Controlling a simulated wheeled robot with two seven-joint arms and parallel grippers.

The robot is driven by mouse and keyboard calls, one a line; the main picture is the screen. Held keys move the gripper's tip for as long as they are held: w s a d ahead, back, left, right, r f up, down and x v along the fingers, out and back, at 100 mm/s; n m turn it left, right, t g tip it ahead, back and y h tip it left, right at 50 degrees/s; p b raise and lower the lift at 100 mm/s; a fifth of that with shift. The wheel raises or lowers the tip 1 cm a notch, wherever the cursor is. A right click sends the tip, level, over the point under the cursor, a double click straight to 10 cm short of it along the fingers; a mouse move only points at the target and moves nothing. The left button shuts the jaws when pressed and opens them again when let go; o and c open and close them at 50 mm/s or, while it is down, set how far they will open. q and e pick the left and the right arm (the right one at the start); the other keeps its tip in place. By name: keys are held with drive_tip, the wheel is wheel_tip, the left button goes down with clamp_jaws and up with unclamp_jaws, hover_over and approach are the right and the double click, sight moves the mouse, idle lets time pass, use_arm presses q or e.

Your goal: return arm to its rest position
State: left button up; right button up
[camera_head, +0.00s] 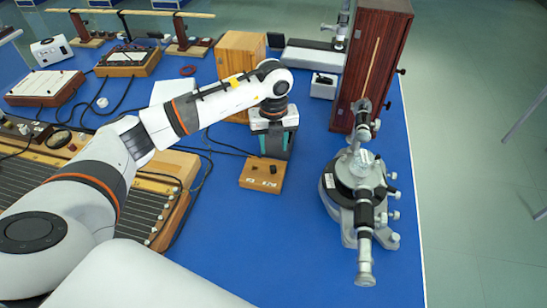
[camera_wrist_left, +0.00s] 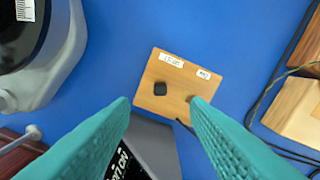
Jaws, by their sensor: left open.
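My left arm (camera_head: 195,105) reaches in from the left across the blue bench. It ends in my left gripper (camera_head: 274,153), which points down just behind a small wooden switch block (camera_head: 262,177). In the left wrist view the two teal fingers of the gripper (camera_wrist_left: 161,103) are spread with nothing between them. The wooden block (camera_wrist_left: 180,105) with its black knob and white labels lies on the bench beyond the fingertips, and I see no contact. My right gripper is not in view.
A spectrometer (camera_head: 347,212) stands to the right near the edge of the blue bench (camera_head: 290,265). A tall wooden cabinet (camera_head: 362,55) and a wooden box (camera_head: 240,52) stand behind. A slatted wooden apparatus (camera_head: 150,205) with cables lies under my arm. The front middle is clear.

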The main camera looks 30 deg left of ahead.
use_arm(q)
drive_tip(key=shift+r, duration=1.6)
